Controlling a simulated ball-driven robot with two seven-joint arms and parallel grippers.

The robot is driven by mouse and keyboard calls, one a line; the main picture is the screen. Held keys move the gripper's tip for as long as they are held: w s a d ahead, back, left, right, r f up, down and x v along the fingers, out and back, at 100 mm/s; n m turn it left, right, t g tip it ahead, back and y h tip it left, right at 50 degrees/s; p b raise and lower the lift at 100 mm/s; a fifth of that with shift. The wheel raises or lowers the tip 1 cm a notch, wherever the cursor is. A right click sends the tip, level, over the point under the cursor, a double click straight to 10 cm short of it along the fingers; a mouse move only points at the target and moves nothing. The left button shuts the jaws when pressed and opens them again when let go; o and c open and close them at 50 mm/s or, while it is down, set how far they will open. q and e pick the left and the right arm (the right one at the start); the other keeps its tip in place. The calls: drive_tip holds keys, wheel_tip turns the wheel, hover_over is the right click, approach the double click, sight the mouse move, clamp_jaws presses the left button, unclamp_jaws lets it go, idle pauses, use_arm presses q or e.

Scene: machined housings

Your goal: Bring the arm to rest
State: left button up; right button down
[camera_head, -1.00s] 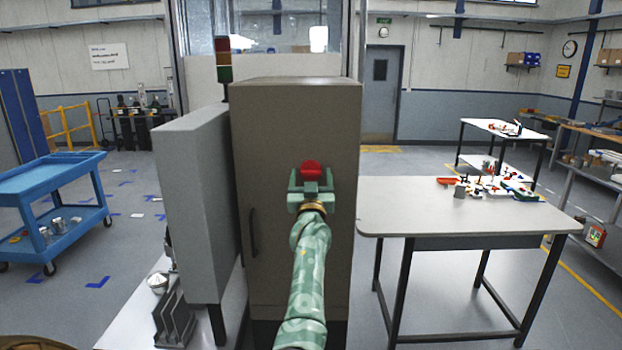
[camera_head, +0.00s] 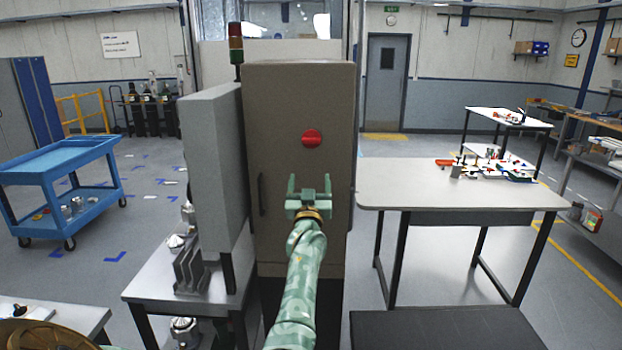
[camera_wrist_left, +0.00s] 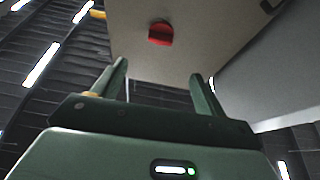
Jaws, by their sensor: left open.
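My left gripper (camera_head: 309,186) is green and stands in front of the tall grey-brown cabinet (camera_head: 310,100), below the round red button (camera_head: 312,138) on its face. Its two fingers are apart with nothing between them. In the left wrist view the open fingers (camera_wrist_left: 158,85) point up toward the cabinet face, and the red button (camera_wrist_left: 160,34) shows beyond them, clear of both fingertips. My right gripper is not in view.
A grey panel door (camera_head: 212,165) stands left of the cabinet, above a small table with a grey bracket (camera_head: 188,268). A white-topped table (camera_head: 450,188) stands to the right. A blue cart (camera_head: 62,172) is at far left. Open floor lies between.

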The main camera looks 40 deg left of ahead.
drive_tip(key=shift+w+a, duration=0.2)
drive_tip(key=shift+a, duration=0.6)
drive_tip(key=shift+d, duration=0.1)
